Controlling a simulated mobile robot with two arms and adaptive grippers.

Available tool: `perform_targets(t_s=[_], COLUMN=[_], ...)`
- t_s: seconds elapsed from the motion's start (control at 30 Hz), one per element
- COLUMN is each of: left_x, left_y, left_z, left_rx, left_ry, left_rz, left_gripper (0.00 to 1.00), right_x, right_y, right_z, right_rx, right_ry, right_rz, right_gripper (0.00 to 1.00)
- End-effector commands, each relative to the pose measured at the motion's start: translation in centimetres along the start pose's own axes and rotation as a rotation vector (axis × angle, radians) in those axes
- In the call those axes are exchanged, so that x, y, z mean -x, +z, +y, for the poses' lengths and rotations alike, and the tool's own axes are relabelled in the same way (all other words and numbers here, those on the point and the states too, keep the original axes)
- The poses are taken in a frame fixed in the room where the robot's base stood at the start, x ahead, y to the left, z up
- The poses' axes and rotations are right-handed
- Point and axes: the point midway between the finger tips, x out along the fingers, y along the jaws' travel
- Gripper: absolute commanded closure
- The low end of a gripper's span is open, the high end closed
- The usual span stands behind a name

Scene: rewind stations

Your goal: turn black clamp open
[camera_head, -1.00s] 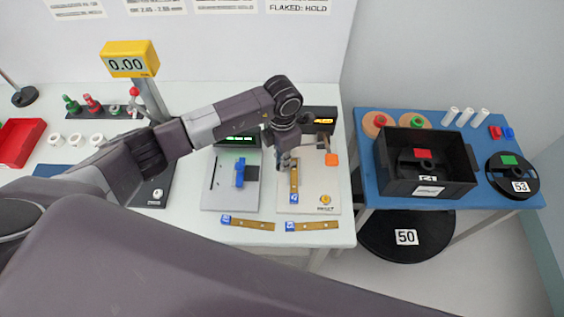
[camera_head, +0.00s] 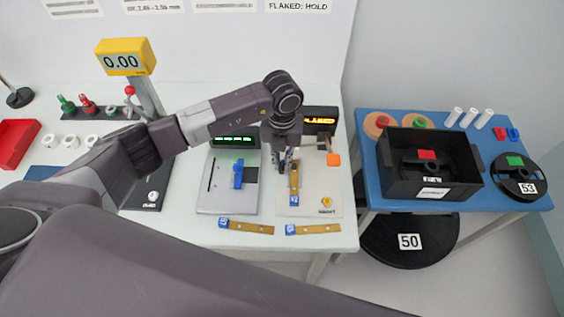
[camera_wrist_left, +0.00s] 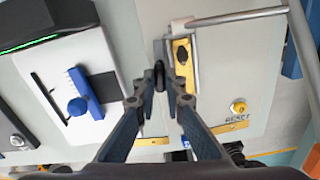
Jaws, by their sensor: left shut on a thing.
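A small black clamp piece (camera_wrist_left: 159,75) stands upright at the edge of the right-hand light plate, beside a brass strip (camera_wrist_left: 182,60). My left gripper (camera_wrist_left: 160,97) reaches down over it in the left wrist view, with one finger on each side and the tips closed on it. In the head view the left gripper (camera_head: 287,163) is over the upper part of the right plate (camera_head: 316,190). There the gripper hides the clamp. My right gripper is in neither view.
A plate with a blue lever (camera_head: 238,174) is to the left. Two brass strips lie along the front. A black bin (camera_head: 426,165) stands on the blue table at right.

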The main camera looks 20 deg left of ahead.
Motion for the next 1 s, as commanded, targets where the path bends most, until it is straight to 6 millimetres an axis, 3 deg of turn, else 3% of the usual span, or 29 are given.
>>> perform_targets(t_s=[0.37,0.83,0.87,1.0], left_x=[0.17,0.23,0.23,0.18], left_y=[0.22,0.27,0.27,0.21], left_z=[-0.02,0.00,0.00,0.01], left_rx=[0.134,0.147,0.147,0.146], left_ry=[-0.003,-0.003,-0.003,-0.002], left_rz=[-0.005,-0.006,-0.006,-0.005], left_gripper=[1.00,1.00,0.89,0.74], right_x=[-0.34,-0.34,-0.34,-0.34], right_y=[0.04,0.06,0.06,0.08], right_z=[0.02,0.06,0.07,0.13], right_rx=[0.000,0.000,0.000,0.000], right_ry=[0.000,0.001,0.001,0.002], right_rz=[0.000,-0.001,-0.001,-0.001], right_gripper=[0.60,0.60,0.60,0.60])
